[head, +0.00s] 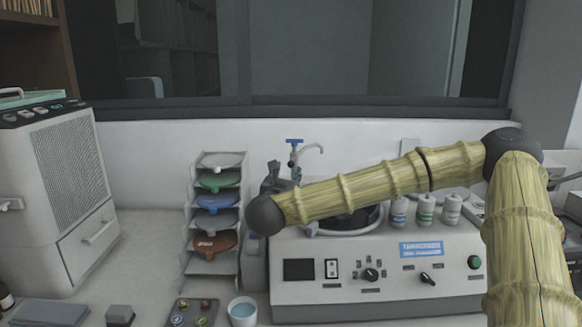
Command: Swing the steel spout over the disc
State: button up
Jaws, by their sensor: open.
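The steel spout (313,147) is a thin curved tube at the back of the grey machine, beside a tap with a blue handle (294,142). Its curved end points to the right. The dark disc (362,218) lies in a round bowl on top of the machine, and my arm hides much of it. My gripper (283,172) shows as dark parts behind the end of my arm, just below and left of the tap. It is open, and I see nothing held in it. Whether it touches the spout's base cannot be told.
The grey machine (310,298) has knobs and a green button in front. Several white bottles (425,209) stand on its right. A rack of coloured discs (216,203) is to the left, with a cup (242,311) in front. A white cabinet unit (60,190) stands far left.

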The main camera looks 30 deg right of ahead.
aim_at(290, 165)
jog(key=p+x, duration=0.2)
jog(key=x, duration=0.5)
jog(key=shift+w+d+r, duration=0.1)
jog(key=shift+w+d, duration=0.05)
jog(key=shift+w, duration=0.25)
jog(key=shift+p+x, duration=0.5)
jog(key=shift+x, duration=0.5)
jog(key=shift+s, duration=0.1)
jog(key=shift+c, duration=0.4)
grip_shut()
